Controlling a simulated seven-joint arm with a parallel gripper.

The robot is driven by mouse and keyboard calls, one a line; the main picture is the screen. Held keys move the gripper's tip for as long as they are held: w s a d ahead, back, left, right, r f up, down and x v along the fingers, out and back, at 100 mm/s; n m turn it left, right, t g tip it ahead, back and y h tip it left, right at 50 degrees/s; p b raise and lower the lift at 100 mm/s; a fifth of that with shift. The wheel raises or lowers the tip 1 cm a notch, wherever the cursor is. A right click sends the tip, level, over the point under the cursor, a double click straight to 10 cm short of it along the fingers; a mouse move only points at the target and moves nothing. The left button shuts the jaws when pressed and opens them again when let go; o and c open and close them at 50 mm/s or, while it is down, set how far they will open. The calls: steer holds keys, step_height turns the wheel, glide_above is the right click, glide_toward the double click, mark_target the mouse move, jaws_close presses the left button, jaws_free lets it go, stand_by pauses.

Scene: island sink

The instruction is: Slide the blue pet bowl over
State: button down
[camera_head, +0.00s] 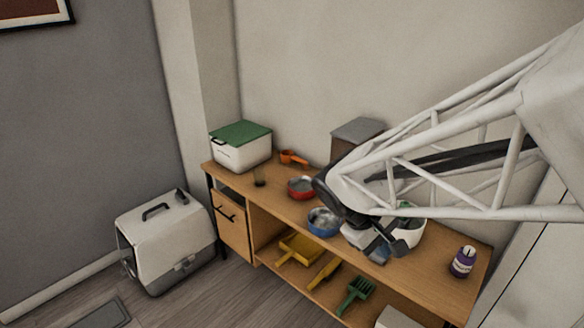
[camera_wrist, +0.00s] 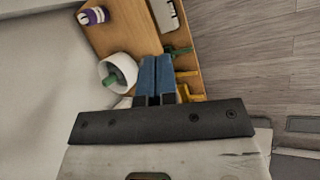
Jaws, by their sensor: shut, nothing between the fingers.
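The blue pet bowl (camera_head: 323,229) sits upright on the wooden bench top, near its front edge, with a grey inside. I cannot make it out in the wrist view. My gripper (camera_head: 377,252) is to the right of the bowl, near the front edge of the bench, and looks apart from it. Its two blue fingers (camera_wrist: 156,62) are together in the wrist view with nothing between them. I cannot tell the exact height of the fingertips above the bench.
A red bowl (camera_head: 301,188) and an orange scoop (camera_head: 293,158) are behind the blue bowl. A white container (camera_wrist: 107,84) with something green inside and a purple-labelled jar (camera_head: 463,262) stand to the right. A green-lidded box (camera_head: 241,153) is far left. Yellow and green tools lie on the lower shelf.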

mark_target(313, 227)
steer(key=w+a+f+n+t+h, duration=0.2)
steer(key=w+a+f+n+h, duration=0.25)
steer(key=w, duration=0.45)
steer(key=w+a+f+n+t+h, duration=0.2)
steer(key=w+f+n+h, duration=0.1)
steer(key=w+f+n, duration=0.4)
steer(key=w+a+f+n+t, duration=0.4)
steer(key=a+f+n+t, duration=0.1)
steer(key=f, duration=0.3)
steer(key=w+a+f+n+t, duration=0.4)
steer(key=w+a+f+n, duration=0.1)
steer(key=a+f, duration=0.3)
steer(key=shift+w+a+f+t+y, duration=0.2)
steer(key=shift+f+t+y, duration=0.25)
steer(key=shift+f, duration=0.35)
steer(key=shift+x, duration=6.95)
steer(key=shift+x, duration=1.7)
